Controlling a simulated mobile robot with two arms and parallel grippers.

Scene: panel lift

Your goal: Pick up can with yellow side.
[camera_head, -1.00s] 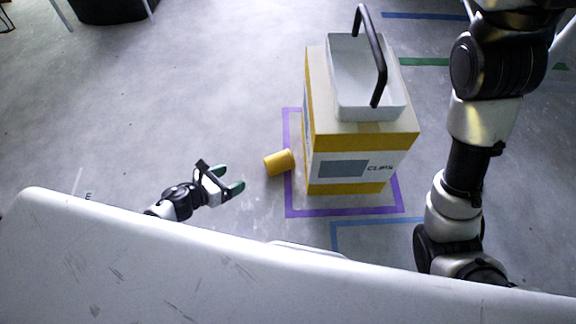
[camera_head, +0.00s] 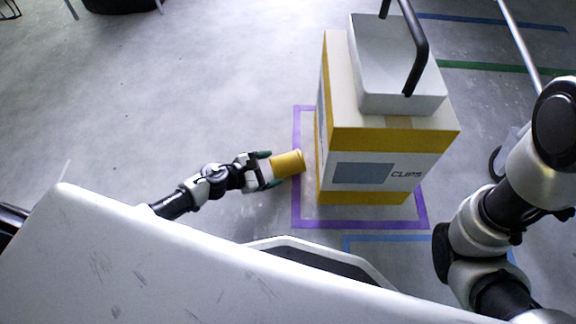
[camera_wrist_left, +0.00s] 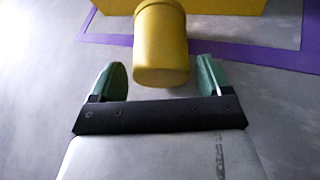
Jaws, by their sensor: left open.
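The yellow can (camera_head: 289,163) lies on its side on the grey floor, just left of the box marked CLIPS. My left gripper (camera_head: 267,165) is open at the can's left end. In the left wrist view the can (camera_wrist_left: 161,45) points toward the gripper, and its near end reaches about between the two green fingertips (camera_wrist_left: 157,72). There is a gap on each side of it, so the fingers do not grip it. The right arm (camera_head: 490,220) shows at the right, but its gripper is out of view.
A yellow and white box (camera_head: 385,150) stands close to the can's far end, with a white basket (camera_head: 400,95) with a black handle on top. Purple tape (camera_head: 297,205) outlines the box on the floor.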

